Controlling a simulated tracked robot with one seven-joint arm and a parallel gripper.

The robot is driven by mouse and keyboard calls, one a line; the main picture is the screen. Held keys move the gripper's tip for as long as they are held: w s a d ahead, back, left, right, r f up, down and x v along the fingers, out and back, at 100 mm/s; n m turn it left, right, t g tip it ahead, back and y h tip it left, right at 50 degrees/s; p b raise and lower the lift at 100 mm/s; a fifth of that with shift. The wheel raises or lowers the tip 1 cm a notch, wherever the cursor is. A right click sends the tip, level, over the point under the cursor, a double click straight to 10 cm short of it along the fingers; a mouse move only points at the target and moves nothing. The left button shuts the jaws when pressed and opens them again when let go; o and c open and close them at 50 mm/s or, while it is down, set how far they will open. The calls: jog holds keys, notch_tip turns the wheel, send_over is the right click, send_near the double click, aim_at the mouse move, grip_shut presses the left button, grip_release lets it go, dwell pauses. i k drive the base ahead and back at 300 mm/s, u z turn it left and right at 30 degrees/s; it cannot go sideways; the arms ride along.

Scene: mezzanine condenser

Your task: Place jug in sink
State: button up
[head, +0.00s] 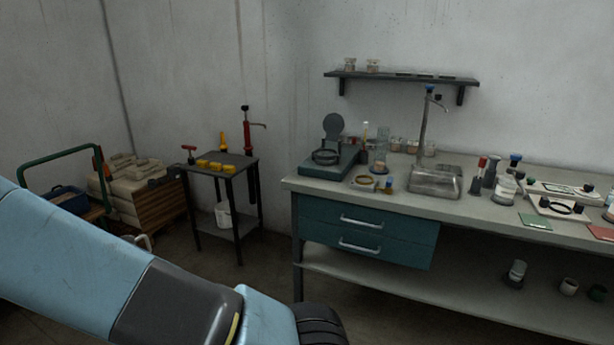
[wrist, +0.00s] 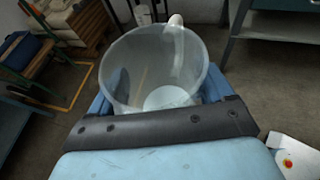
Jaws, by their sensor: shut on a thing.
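A clear jug (wrist: 150,60) with a pale handle at its far side fills the middle of the wrist view, its open mouth facing the camera. My gripper (wrist: 158,95) is shut on it, with blue fingers at both sides. The grey metal sink (head: 434,182) is set in the workbench in the head view, below a tall tap (head: 424,120). In the head view my arm crosses the lower left, well away from the sink. A small pale loop shows above the arm there; I cannot tell if it is the jug's handle. The sink's inside is mostly hidden.
The workbench (head: 470,203) has blue drawers. A balance (head: 328,158) and glassware stand left of the sink, bottles (head: 490,172) right of it. A small black table (head: 222,165) and a stacked pallet (head: 135,190) stand at the left. Floor shows between arm and workbench.

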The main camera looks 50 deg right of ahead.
aim_at(437, 184)
jog(key=u, duration=1.85)
jog(key=i, duration=0.1)
jog(key=z, duration=2.6)
